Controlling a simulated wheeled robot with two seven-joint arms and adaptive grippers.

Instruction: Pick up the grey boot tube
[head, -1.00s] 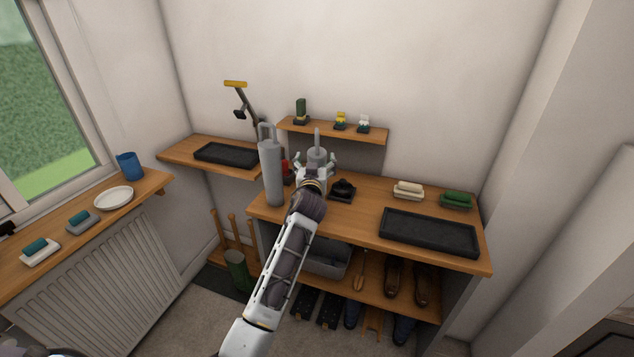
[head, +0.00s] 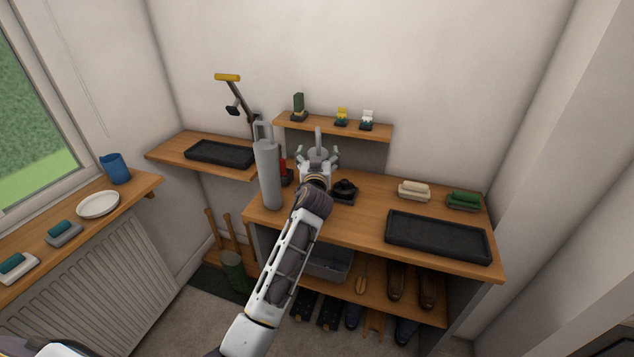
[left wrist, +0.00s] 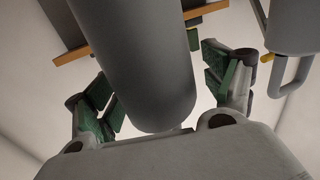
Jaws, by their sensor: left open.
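My left gripper (head: 318,157) is open over the bench top, its fingers on either side of a grey tube (head: 318,139). The gripper and wrist hide most of this tube in the head view, with its top and upright handle showing. In the left wrist view this tube (left wrist: 145,65) is a large grey cylinder between the green-padded fingers, with gaps visible at both sides. A second, taller grey tube (head: 268,175) with a loop handle stands upright to the left. Its handle shows at the right of the left wrist view (left wrist: 290,80). My right gripper is not in view.
A small black item (head: 345,190) stands just right of the gripper, and a red item (head: 284,171) is between the tubes. A black tray (head: 437,236) and brushes (head: 463,201) are farther right. A raised shelf (head: 345,129) with small items is behind.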

